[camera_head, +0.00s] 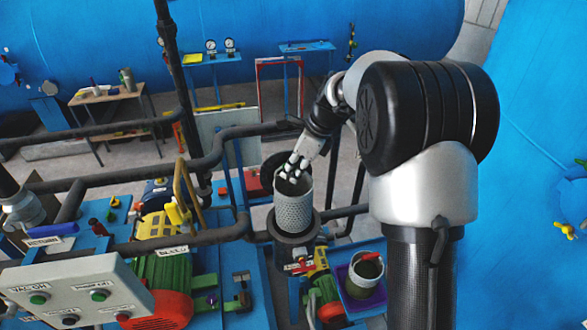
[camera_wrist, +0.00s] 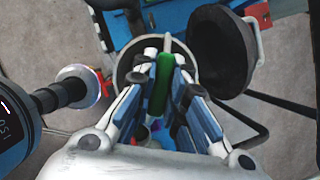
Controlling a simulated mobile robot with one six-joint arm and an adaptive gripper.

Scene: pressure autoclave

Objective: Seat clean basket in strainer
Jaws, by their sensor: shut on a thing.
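The clean basket (camera_head: 293,208) is a grey perforated cylinder, upright in the head view. My gripper (camera_head: 293,172) is above its top, shut on its green handle; the handle (camera_wrist: 161,84) shows between the fingers in the wrist view. The strainer (camera_head: 293,240) is a dark round body directly below the basket. The basket's lower end overlaps the strainer's mouth in the head view; how deep it sits I cannot tell. In the wrist view, my fingers hide much of the basket, and a round rim (camera_wrist: 122,68) shows around them.
A dark round lid (camera_wrist: 222,52) stands open beside the strainer. A purple tray (camera_head: 348,297) at lower right holds a grey-green container with a red handle. Dark pipes (camera_head: 225,145) run behind and left. A grey control box (camera_head: 75,285) and green motor are at lower left.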

